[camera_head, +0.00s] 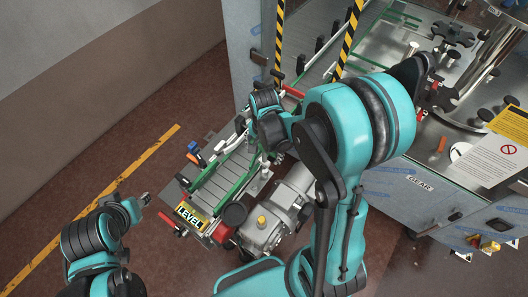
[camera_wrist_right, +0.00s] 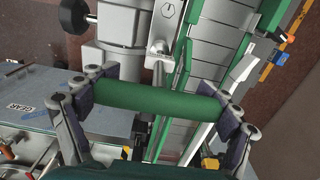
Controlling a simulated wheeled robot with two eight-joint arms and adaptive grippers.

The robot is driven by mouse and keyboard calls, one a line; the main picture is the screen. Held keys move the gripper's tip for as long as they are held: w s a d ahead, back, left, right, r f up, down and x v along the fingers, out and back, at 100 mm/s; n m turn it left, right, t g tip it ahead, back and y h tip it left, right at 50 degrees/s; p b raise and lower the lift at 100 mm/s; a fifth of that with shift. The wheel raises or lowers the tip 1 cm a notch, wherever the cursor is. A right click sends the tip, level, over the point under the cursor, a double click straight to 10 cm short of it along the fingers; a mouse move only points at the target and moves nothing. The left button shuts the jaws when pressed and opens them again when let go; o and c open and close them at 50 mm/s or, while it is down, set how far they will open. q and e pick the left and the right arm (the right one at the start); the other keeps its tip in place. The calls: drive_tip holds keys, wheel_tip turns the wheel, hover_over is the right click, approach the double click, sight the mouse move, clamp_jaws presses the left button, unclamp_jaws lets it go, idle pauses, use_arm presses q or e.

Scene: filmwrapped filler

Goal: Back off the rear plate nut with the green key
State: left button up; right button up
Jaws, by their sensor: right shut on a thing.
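The green key (camera_wrist_right: 160,100) shows in the right wrist view as a thick green bar lying across between my right gripper's fingers (camera_wrist_right: 162,112). My right gripper is shut on it, with a finger pad at each end. In the head view my right gripper (camera_head: 262,106) is over the far end of the slatted conveyor, and its arm hides part of the machine. The key's working end is hidden, and I cannot tell whether it meets a nut. I cannot pick out the rear plate nut with certainty. My left gripper (camera_head: 138,203) is left of the conveyor, apart from it.
The slatted conveyor (camera_head: 218,182) has green rails and a yellow LEVEL label (camera_head: 191,216). A grey motor (camera_head: 265,232) sits beside it. The steel cabinet (camera_head: 403,190) marked GEAR stands right. Open floor with a yellow line (camera_head: 95,208) lies left.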

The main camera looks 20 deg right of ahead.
drive_tip(key=shift+b, duration=0.3)
idle(0.5)
drive_tip(key=shift+f, duration=0.2)
drive_tip(key=shift+f+b, duration=0.9)
drive_tip(key=shift+b, duration=0.15)
drive_tip(key=shift+n+b, duration=0.45)
drive_tip(key=shift+n, duration=1.15)
